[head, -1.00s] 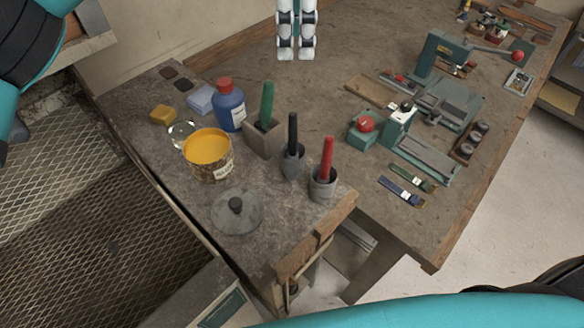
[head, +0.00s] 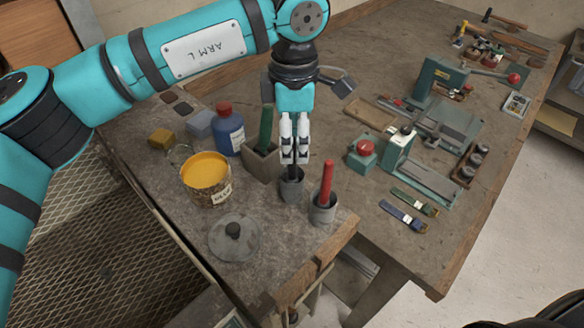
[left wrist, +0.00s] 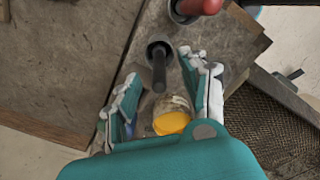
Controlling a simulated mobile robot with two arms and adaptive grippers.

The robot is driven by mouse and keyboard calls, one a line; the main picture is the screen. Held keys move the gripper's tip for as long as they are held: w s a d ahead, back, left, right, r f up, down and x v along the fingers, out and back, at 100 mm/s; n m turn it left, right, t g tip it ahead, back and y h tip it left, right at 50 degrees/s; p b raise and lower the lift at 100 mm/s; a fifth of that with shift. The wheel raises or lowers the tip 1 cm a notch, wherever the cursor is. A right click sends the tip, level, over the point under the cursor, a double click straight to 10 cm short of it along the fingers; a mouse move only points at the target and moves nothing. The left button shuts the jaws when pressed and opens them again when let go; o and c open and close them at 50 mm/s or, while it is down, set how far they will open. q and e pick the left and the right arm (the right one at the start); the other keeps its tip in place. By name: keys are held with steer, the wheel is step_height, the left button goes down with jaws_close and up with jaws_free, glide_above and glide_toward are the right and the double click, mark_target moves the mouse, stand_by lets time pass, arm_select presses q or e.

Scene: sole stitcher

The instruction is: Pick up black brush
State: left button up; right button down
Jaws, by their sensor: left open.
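The black brush (left wrist: 159,72) stands upright in a small grey cup (head: 291,188) near the front corner of the workbench. In the head view my left gripper (head: 295,156) points down over the brush and hides most of its handle; a short dark piece shows just above the cup. In the left wrist view my left gripper (left wrist: 162,70) is open, with the black handle between its two spread fingers. I see no clear contact between finger and handle. My right gripper is not in view.
A red-handled brush (head: 327,182) in its own cup stands close at the right. A green-handled brush (head: 266,128) in a holder, a blue bottle (head: 229,130) and a can of yellow paste (head: 206,172) stand at the left. A grey lid (head: 234,238) lies in front.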

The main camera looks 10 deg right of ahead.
arm_select(q)
steer(key=p, duration=0.2)
glide_above(292, 178)
steer(key=f, duration=0.4)
steer(key=shift+w+d, duration=0.1)
steer(key=shift+w, duration=0.3)
steer(key=shift+f, duration=0.65)
jaws_close()
